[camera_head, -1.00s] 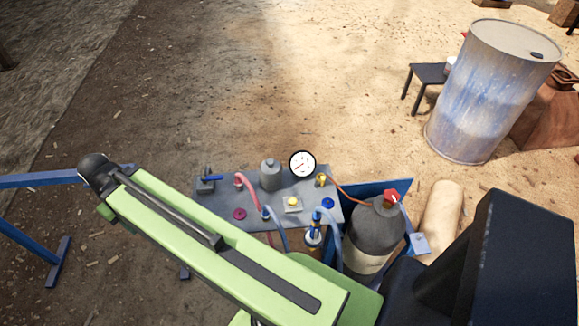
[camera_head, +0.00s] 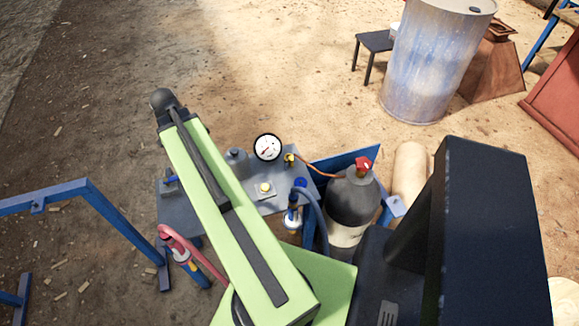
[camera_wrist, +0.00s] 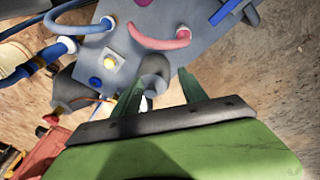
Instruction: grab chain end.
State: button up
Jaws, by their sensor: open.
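No chain or chain end can be made out in either current view. My gripper (camera_wrist: 158,76) shows in the wrist view with its two green fingers apart. A grey round knob-like part (camera_wrist: 155,70) of the panel shows between the fingers in the picture; whether they touch it I cannot tell. In the head view my green arm crosses the lower middle and hides part of the panel; my gripper cannot be made out there.
A grey panel (camera_head: 180,212) with hoses and a white dial gauge (camera_head: 267,148) lies under my arm. A grey cylinder (camera_head: 352,200) stands beside it. A blue frame (camera_head: 60,194) is at left, a blue-white drum (camera_head: 432,65) at upper right. Brown ground between is open.

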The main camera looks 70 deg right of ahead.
jog(key=s+d+f+m+g+b, duration=0.1)
jog(key=s+d+f+m, duration=0.1)
jog(key=s+d+m, duration=0.75)
jog(key=m+g, duration=0.1)
send_near(292, 158)
jog(key=b+x, duration=0.1)
jog(key=b, duration=0.3)
jog(key=b+x, duration=0.2)
jog(key=b, duration=0.2)
jog(key=b+x, duration=0.1)
jog(key=b, duration=0.3)
jog(key=shift+a+f, duration=0.2)
jog(key=shift+f, duration=0.2)
jog(key=shift+s+d+f, duration=0.1)
jog(key=shift+s+f, duration=0.05)
jog(key=shift+f, duration=0.05)
jog(key=shift+r, duration=0.1)
jog(key=b+x, duration=0.5)
jog(key=shift+d+f, duration=0.2)
jog(key=shift+d, duration=0.05)
jog(key=shift+r, duration=0.2)
jog(key=shift+a, duration=0.1)
grip_shut()
